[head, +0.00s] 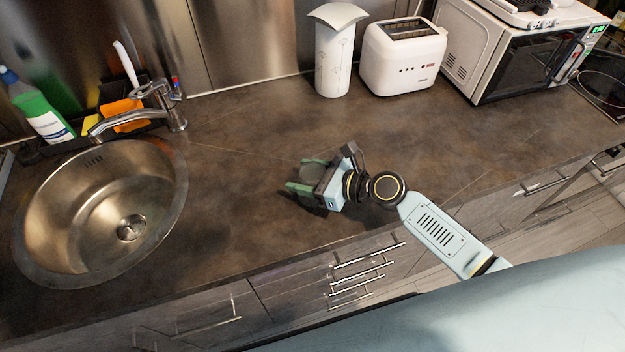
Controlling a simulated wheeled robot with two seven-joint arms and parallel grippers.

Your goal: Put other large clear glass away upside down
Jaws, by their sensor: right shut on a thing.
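My right gripper (306,182) is over the dark counter, to the right of the sink, with its fingers pointing left. It is shut on a see-through object that looks like the large clear glass (312,172). The glass is faint against the dark counter and partly hidden by the fingers. I cannot tell which way up it is, or whether it touches the counter. My left gripper is not in view.
A round steel sink (60,215) with a tap (165,105) is at the left. A white canister (333,55), a toaster (402,58) and a microwave (515,50) stand along the back. The counter (240,130) between them is clear. Drawers with handles are below the front edge.

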